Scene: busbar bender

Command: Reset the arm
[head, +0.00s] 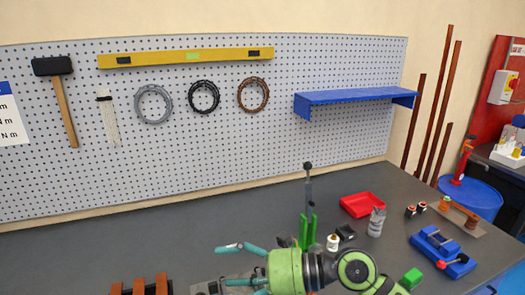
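A bender with a green upright body (308,228) stands on the dark bench. Its grey lever arm (308,190) points nearly straight up and ends in a black knob. My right gripper (226,266) has teal fingers and reaches in from the lower right, pointing left. Its fingers are apart with nothing seen between them. It is in front of and to the left of the bender, and does not appear to touch the lever. The bender's lower part is partly hidden behind my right arm. My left gripper is not in view.
A red tray (362,205), a grey canister (376,222) and a blue vise-like fixture (442,250) stand to the right. Orange-brown bars (139,288) lie at the lower left. A blue shelf (355,97) juts from the pegboard (225,140). The bench's left middle is clear.

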